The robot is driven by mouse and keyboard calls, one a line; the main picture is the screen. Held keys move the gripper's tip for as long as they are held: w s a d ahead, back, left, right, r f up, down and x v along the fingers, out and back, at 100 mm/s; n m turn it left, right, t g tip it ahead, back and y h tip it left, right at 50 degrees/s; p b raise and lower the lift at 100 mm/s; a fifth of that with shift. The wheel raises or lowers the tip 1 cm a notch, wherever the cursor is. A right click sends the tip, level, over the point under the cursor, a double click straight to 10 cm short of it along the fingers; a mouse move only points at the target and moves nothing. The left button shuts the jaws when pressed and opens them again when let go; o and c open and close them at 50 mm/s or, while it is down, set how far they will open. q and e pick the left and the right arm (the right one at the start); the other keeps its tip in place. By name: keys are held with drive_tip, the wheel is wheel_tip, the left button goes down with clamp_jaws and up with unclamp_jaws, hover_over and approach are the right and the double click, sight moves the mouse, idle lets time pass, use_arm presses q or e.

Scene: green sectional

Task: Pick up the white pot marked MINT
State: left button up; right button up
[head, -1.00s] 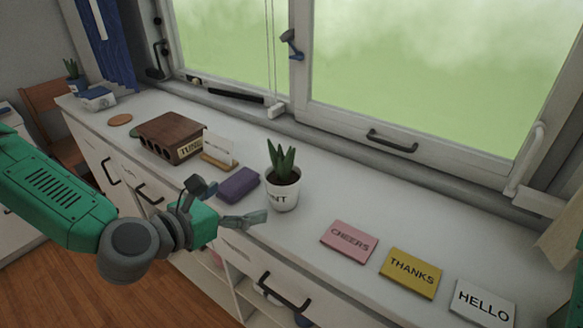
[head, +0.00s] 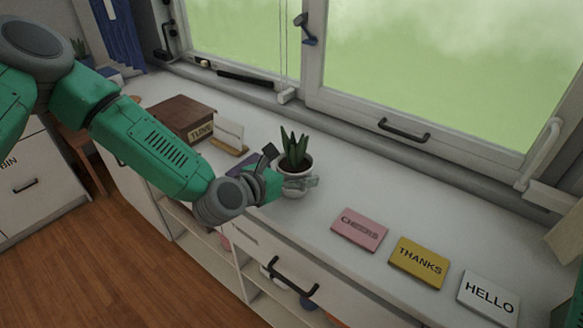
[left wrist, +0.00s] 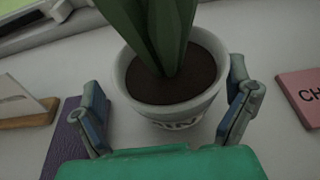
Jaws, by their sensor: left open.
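The white pot (head: 296,184) holds a green spiky plant and dark soil. It stands upright on the white counter, below the window. In the left wrist view the pot (left wrist: 172,108) is centred, with partly hidden dark lettering low on its near side. My left gripper (head: 297,183) is at the pot in the head view. In the left wrist view its open fingers (left wrist: 168,110) stand on either side of the pot's near part. A gap shows on the left; the right finger is close to the pot, and I cannot tell if it touches. My right gripper is not in view.
A purple block (left wrist: 62,137) lies just left of the pot. Pink CHEERS (head: 360,229), yellow THANKS (head: 419,262) and white HELLO (head: 488,298) plaques lie to the right. A card holder (head: 229,137) and brown box (head: 181,117) stand left. Bare counter lies behind the pot.

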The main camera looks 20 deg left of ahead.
use_arm(q)
drive_tip(key=shift+d+r, duration=0.1)
drive_tip(key=shift+d, duration=0.35)
drive_tip(key=c, duration=0.3)
drive_tip(key=shift+d+r, duration=0.1)
drive_tip(key=shift+d, duration=0.25)
drive_tip(key=c, duration=1.4)
